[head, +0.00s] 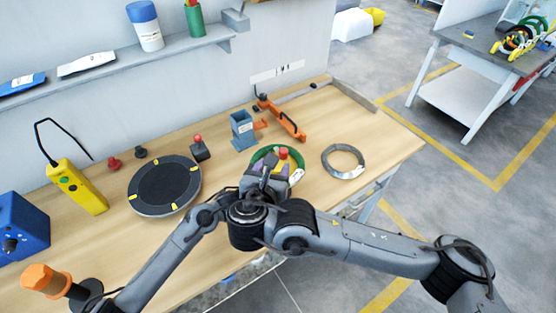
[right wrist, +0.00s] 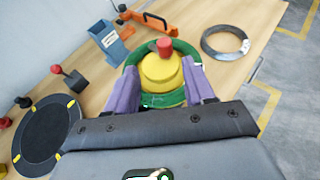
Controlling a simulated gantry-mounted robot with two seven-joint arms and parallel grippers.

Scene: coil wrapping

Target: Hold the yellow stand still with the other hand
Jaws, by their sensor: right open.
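The yellow stand (right wrist: 160,74) has a red knob on top and a green coil (right wrist: 186,47) around it. In the head view, the stand's red knob (head: 283,153) and the green coil (head: 262,154) show just beyond my right gripper (head: 272,171), which hides part of the stand. In the right wrist view, the purple fingers of my right gripper (right wrist: 160,68) are open, one on each side of the stand. I cannot tell whether they touch it. The left arm comes in from the lower left, but its gripper is not visible.
A grey wire coil (head: 343,162) lies to the right on the table (head: 395,150). A black turntable (head: 164,187), a yellow control box (head: 77,187) and a red-knobbed lever (head: 200,150) stand to the left. A blue holder (head: 242,130) and orange clamp (head: 285,119) are behind.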

